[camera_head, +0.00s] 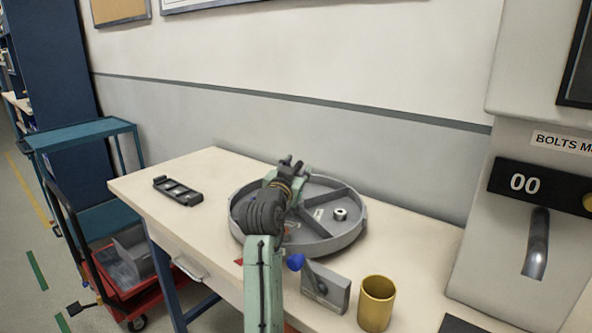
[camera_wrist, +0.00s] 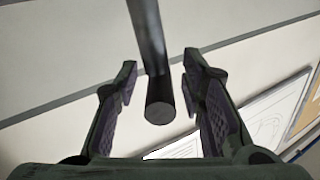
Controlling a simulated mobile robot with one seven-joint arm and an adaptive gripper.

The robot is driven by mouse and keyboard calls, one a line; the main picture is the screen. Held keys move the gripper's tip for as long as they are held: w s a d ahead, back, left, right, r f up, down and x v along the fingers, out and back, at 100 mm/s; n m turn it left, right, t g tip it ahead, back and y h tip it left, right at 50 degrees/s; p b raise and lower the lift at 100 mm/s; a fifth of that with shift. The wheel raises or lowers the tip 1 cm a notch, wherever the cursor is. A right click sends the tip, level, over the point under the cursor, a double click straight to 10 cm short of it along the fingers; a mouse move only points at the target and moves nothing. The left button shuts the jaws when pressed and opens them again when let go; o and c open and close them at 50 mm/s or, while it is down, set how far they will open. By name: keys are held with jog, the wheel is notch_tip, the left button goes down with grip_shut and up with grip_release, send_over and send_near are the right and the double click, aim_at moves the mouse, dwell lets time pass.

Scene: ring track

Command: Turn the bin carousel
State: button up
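The bin carousel (camera_head: 352,238) is a round grey tray on the table, split into compartments by low walls. A small metal ring-shaped part (camera_head: 340,214) lies in its right-hand compartment. My gripper (camera_head: 290,162) is over the far left part of the carousel, and my arm hides much of the carousel's left side. In the wrist view, the two fingers are apart, and a dark round post (camera_wrist: 153,65) shows between them with its flat end towards the camera. No contact with either finger shows. I cannot make out the post in the head view.
A machine (camera_head: 515,215) reading "00" stands at right. A black tray (camera_head: 177,190) lies left on the table (camera_head: 148,183). The wall is behind.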

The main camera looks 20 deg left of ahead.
jog(key=s, duration=1.2)
jog(key=shift+a, duration=0.15)
